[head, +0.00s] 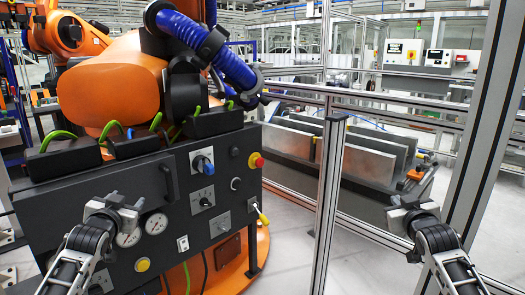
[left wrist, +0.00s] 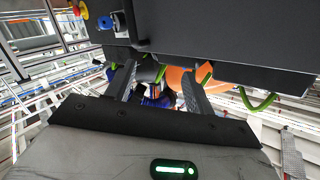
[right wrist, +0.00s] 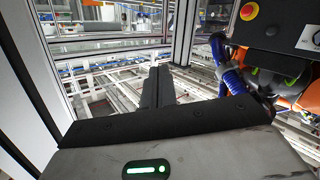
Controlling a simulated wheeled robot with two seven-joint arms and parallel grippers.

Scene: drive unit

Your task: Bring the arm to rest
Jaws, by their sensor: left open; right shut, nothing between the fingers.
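My left gripper (head: 120,208) is in front of the lower left part of the dark control panel (head: 160,205), close to the gauges. In the left wrist view its two fingers (left wrist: 157,80) are spread apart with nothing between them. My right gripper (head: 408,207) is at the right of the head view, in front of the fence and a bin of metal plates. In the right wrist view its fingers (right wrist: 158,85) are together and hold nothing. Both arms come up from the bottom edge, apart from each other.
The panel carries a red button (head: 257,160), a blue knob (head: 202,162), gauges and a yellow button (head: 142,264). An orange robot (head: 115,85) with a blue hose stands behind it. A fence post (head: 328,200) stands between my grippers. Grey floor (head: 292,240) is clear right of the panel.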

